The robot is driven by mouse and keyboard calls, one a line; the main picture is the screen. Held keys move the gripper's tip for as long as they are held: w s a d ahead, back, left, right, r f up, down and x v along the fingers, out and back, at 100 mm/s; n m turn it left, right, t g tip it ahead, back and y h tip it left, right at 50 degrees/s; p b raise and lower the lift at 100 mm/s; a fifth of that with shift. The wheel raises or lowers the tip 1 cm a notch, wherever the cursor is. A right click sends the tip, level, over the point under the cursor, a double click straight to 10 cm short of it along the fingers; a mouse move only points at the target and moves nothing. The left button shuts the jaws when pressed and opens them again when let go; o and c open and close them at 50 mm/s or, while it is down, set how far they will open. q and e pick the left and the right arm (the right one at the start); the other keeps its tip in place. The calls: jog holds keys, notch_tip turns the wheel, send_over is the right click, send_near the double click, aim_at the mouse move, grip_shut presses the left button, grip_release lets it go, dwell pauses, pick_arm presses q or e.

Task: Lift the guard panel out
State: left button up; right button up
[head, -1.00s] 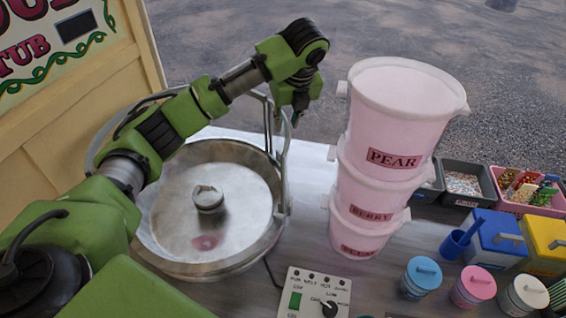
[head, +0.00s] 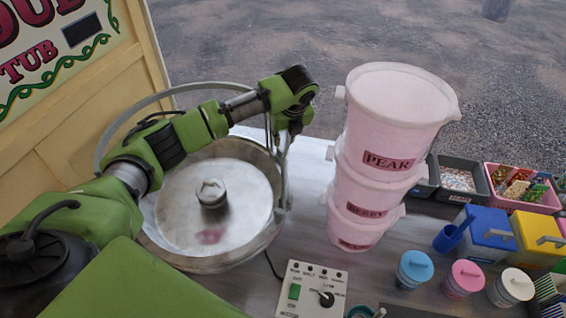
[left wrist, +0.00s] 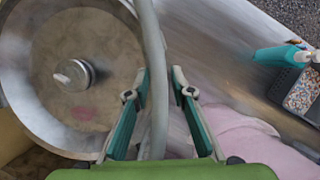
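A round metal pan (head: 165,225) with a hub in its middle stands at the left in the head view. The guard panel appears to be the grey metal frame (head: 284,185) at the pan's right rim, joined to a thin hoop behind the pan. My left gripper (head: 284,125) is at this frame's top; its fingertips are hard to make out there. In the left wrist view my left gripper (left wrist: 161,72) has its two teal fingers apart, one on each side of a grey bar (left wrist: 157,110) of the guard. A gap shows beside the bar. My right gripper is out of view.
A stack of pink tubs (head: 385,125) stands close right of the pan. A control box (head: 312,288) sits in front. Lidded jars (head: 414,268), a blue box (head: 487,235) and sprinkle trays (head: 457,180) fill the right side.

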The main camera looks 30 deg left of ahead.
pick_arm(q)
grip_shut()
jog(key=shift+r, duration=0.2)
